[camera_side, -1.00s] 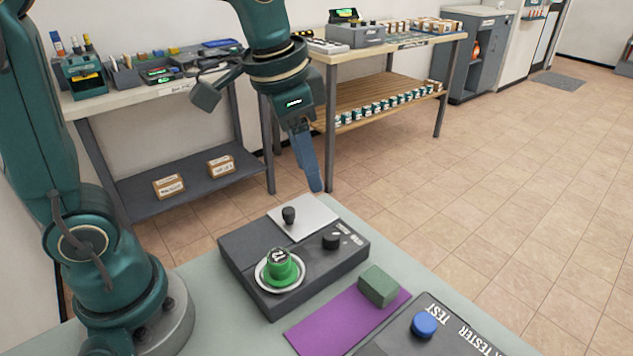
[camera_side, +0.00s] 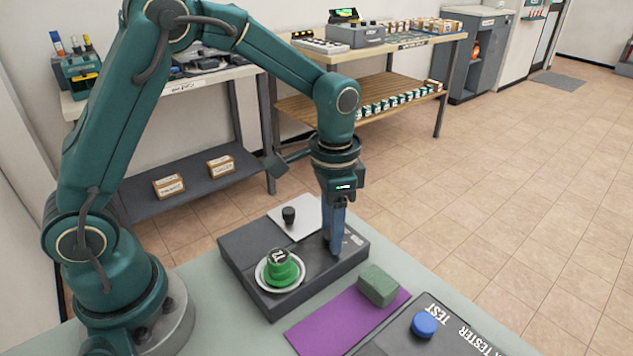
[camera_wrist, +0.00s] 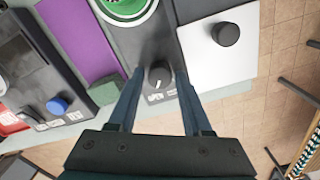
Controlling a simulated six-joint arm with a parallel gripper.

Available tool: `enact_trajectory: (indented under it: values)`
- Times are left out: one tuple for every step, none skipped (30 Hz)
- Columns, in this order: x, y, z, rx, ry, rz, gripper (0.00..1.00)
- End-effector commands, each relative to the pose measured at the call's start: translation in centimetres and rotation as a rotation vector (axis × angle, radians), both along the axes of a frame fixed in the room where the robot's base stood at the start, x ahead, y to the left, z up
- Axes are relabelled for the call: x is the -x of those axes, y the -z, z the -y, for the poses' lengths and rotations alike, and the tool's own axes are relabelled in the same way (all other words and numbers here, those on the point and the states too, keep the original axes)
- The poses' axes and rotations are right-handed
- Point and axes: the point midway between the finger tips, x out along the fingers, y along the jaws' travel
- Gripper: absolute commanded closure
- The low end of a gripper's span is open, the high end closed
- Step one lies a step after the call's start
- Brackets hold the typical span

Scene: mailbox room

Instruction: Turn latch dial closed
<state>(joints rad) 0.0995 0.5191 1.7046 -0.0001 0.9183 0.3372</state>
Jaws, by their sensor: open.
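The latch dial, a small black knob (camera_wrist: 159,75) with a light mark, sits on the dark grey box (camera_side: 240,250). It shows in the wrist view between the fingertips, with white lettering beside it. My gripper (camera_wrist: 158,78) is open, with one blue finger on each side of the knob; I cannot tell whether either finger touches it. In the side view my gripper (camera_side: 334,248) points down at the box's right part and hides the knob. A green cap (camera_side: 280,267) in a white ring sits on the same box.
A white plate with another black knob (camera_side: 289,214) adjoins the box. A green block (camera_side: 378,285) lies on a purple mat (camera_side: 335,325) in front. A tester with a blue button (camera_side: 424,324) is at the front right.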

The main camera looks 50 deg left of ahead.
Motion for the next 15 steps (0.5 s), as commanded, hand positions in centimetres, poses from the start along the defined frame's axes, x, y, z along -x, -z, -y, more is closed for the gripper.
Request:
enact_trajectory:
  values:
    - [0.02,0.14,-0.01,0.0,0.0,0.0,0.51]
    - [0.01,0.17,0.0,0.0,0.0,0.0,0.51]
    - [0.0,0.17,-0.01,0.0,0.0,0.0,0.51]
    - [0.0,0.17,-0.01,0.0,0.0,0.001,0.51]
    - [0.0,0.16,-0.01,0.0,0.0,0.001,0.51]
    - [0.0,0.15,-0.01,0.0,0.0,0.001,0.51]
    - [0.0,0.15,-0.01,0.0,0.0,0.001,0.51]
    - [0.0,0.15,-0.01,0.0,0.0,0.0,0.58]
    - [0.0,0.14,-0.01,0.0,0.0,0.001,0.74]
    - [0.0,0.14,-0.01,0.0,0.0,0.001,0.85]
    - [0.0,0.13,-0.01,0.0,0.0,0.001,0.97]
    - [0.0,0.13,-0.01,0.0,0.0,0.001,1.0]
    - [0.0,0.13,-0.01,0.0,0.0,0.001,1.0]
    - [0.0,0.12,-0.01,0.0,0.0,0.001,1.0]
    - [0.0,0.12,-0.01,0.0,-0.001,0.001,1.0]
